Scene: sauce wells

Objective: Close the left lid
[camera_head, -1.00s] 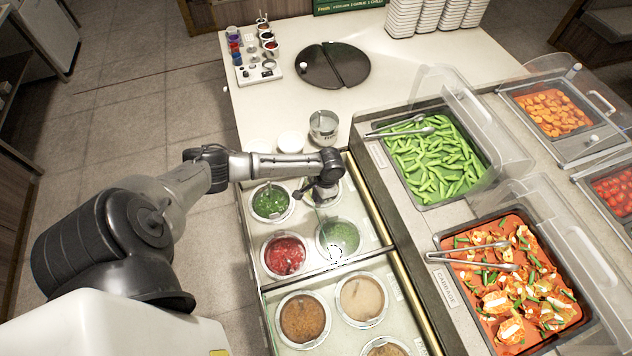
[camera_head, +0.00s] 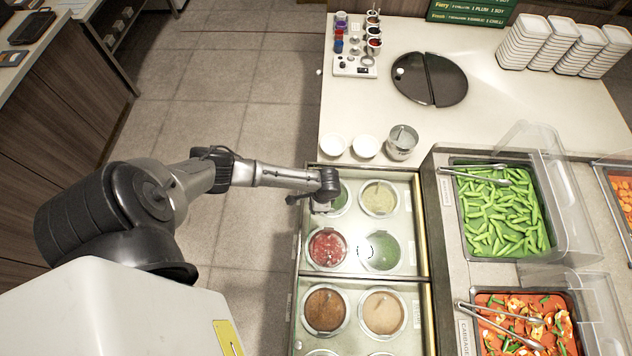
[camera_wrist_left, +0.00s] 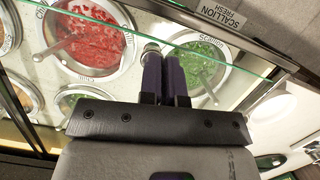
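A clear glass lid (camera_head: 352,225) lies over the back group of sauce wells; from above I cannot tell whether it sits flat. Its greenish edge crosses the left wrist view (camera_wrist_left: 95,18). Under it are a red sauce well (camera_head: 326,247), a green well (camera_head: 383,252), a pale green well (camera_head: 379,198) and a scallion well (camera_wrist_left: 203,68). My left gripper (camera_head: 322,207) hangs over the back left well and partly hides it. Its two dark fingers (camera_wrist_left: 165,72) are side by side, shut, with no clear object between them. My right gripper is not in view.
More wells, brown (camera_head: 325,309) and tan (camera_head: 383,312), lie in front. White bowls (camera_head: 365,146) and a metal cup (camera_head: 401,142) stand behind. Green bean (camera_head: 500,215) and cabbage (camera_head: 530,325) trays are at right. A dark split disc (camera_head: 430,80) lies on the counter.

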